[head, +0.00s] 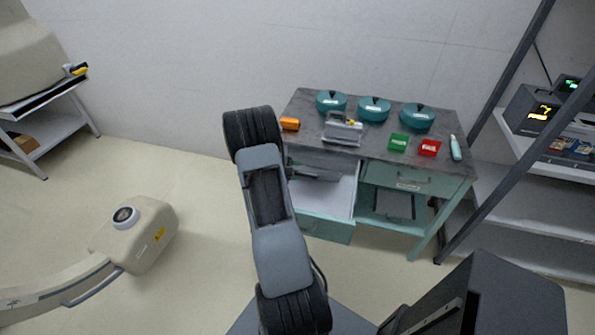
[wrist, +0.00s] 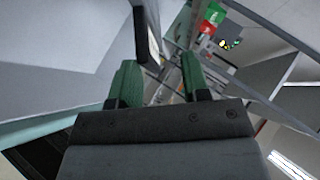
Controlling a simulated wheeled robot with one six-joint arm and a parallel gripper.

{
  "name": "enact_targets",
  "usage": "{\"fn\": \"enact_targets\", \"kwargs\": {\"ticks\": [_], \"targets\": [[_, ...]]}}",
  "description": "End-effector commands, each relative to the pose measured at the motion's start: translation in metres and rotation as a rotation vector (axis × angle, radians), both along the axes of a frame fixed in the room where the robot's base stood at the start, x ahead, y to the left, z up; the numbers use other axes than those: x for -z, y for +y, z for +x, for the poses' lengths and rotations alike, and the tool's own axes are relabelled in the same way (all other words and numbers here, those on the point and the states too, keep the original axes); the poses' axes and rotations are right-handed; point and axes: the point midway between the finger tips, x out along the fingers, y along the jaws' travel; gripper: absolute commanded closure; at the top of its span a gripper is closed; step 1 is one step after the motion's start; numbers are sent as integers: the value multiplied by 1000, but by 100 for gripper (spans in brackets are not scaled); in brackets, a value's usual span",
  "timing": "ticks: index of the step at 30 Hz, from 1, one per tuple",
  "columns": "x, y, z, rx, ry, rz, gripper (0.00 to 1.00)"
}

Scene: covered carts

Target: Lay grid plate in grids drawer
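A teal drawer (head: 327,228) at the lower left of the grey-topped cart is pulled out, and its pale inside shows. A closed teal drawer (head: 409,178) with a handle and a label is to its right. I cannot make out which label marks the grids drawer. My gripper (wrist: 160,80) has its two green fingers apart in the wrist view. A thin dark-edged piece (wrist: 147,35) shows beyond and between them; I cannot tell whether it is the grid plate or part of the cart. In the head view the gripper is mostly hidden near the open drawer. No grid plate is clearly identifiable.
The cart top (head: 310,107) carries several teal lidded pots, a grey holder (head: 343,131), an orange block (head: 290,124), a green box (head: 398,142), a red box (head: 429,148) and a pale bottle (head: 455,148). A shelf rack (head: 505,220) stands right. Floor at left is clear around a beige machine (head: 140,235).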

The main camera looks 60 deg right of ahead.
Motion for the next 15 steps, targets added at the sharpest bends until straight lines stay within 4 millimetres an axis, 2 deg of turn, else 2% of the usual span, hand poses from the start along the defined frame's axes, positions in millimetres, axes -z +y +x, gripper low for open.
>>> {"fn": "enact_targets", "kwargs": {"ticks": [9, 15], "targets": [[-33, 50, 27, -5, -3, -2, 58], [-50, 75, 40, -3, -3, -3, 58]]}}
